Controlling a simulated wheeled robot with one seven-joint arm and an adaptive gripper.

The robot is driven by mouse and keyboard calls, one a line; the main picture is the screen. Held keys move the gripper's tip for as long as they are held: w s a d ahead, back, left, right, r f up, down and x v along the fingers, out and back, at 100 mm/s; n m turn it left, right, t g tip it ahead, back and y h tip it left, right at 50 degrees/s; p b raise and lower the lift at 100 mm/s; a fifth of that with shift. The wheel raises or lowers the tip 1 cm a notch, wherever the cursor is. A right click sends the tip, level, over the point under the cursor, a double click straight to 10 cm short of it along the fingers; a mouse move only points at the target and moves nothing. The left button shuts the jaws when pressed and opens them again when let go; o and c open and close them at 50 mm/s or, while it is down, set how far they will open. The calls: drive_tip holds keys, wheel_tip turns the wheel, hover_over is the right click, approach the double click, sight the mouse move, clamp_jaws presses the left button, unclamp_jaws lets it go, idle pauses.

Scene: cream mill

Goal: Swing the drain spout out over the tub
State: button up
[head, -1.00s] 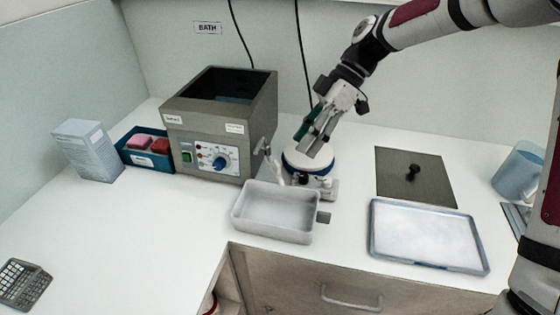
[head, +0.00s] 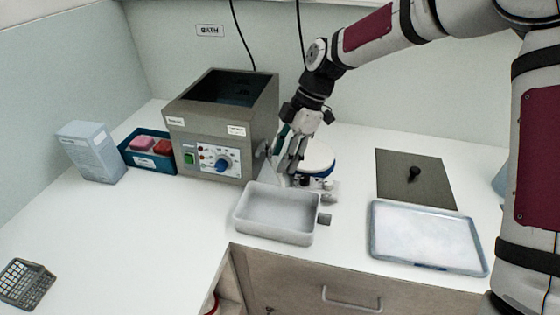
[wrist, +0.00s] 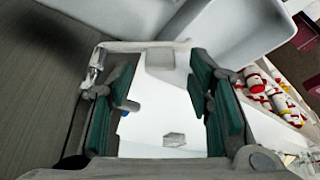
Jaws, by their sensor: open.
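The grey bath unit (head: 215,135) stands at the back left, with a green switch and a blue knob. A small metal fitting (head: 263,150) shows on its right side, which I take to be the drain spout's mount. The spout itself is mostly hidden behind my gripper (head: 287,165). The white tub (head: 275,237) sits in front of the bath's right corner. My gripper is open, pointing down just behind the tub and right of the bath. In the wrist view, teal finger pads stand either side of a gap (wrist: 165,105); a metal piece (wrist: 96,65) lies beside the left finger.
A round white-topped device (head: 319,158) stands close to the right of my gripper. A teal rack with pink and red blocks (head: 147,160) and a carton (head: 90,150) stand left.

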sight(272, 164)
drive_tip(key=shift+x, duration=1.2)
clamp_jaws()
drive_tip(key=a+m, duration=0.1)
drive_tip(key=s+a+m+t+p, duration=0.1)
drive_tip(key=m, duration=0.1)
drive_tip(key=shift+r+p, duration=0.1)
drive_tip(key=shift+p, duration=0.2)
drive_tip(key=shift+w+a+m+t, duration=0.1)
drive_tip(key=shift+a+m+t, duration=0.45)
drive_tip(key=shift+m, duration=0.75)
drive_tip(key=shift+y, duration=0.3)
unclamp_jaws()
